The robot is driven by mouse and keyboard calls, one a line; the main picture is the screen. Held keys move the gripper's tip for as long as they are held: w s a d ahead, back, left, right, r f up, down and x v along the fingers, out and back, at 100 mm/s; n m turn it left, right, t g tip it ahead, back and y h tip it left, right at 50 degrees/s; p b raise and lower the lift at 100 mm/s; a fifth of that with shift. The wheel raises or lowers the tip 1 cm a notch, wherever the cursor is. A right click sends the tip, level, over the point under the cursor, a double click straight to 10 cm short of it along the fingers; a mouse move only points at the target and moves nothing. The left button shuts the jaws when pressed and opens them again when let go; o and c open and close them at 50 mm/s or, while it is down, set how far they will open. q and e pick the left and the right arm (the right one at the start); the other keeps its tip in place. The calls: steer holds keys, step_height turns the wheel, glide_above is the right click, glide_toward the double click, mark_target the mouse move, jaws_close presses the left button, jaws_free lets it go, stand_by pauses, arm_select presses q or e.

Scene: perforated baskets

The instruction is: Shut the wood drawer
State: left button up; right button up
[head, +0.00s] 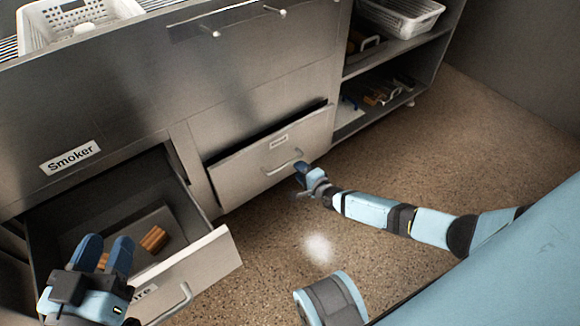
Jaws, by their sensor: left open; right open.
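A middle drawer (255,160) with a small label, too small to read, stands partly open, with a dark gap above its front. Its handle (282,165) is a curved metal bar. My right gripper (302,178) is open beside the right end of that handle; I cannot tell whether it touches. A lower left drawer (205,262) is pulled far out and holds brown wood-like pieces (153,239). Its label is partly hidden, ending in "ire". My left gripper (104,252) is open and empty above this drawer's front left part, covering some of it.
A "Smoker" label (70,157) is on the cabinet front above the left drawer. White perforated baskets stand on the counter (75,22) and on the right shelf (400,16). Items lie on the lower shelf (372,95). The speckled floor (440,150) is clear to the right.

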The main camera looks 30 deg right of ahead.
mark_target(290, 161)
steer(key=b+x, duration=0.2)
steer(key=x, duration=0.4)
steer(key=shift+w, duration=0.2)
arm_select(q)
steer(key=m, duration=0.1)
steer(key=w+a+r+m+t+h, duration=0.1)
steer(key=shift+w+m, duration=0.3)
steer(key=shift+m, duration=0.1)
arm_select(e)
steer(key=shift+c, duration=0.2)
arm_select(q)
steer(key=shift+f, duration=0.1)
arm_select(e)
jaws_close()
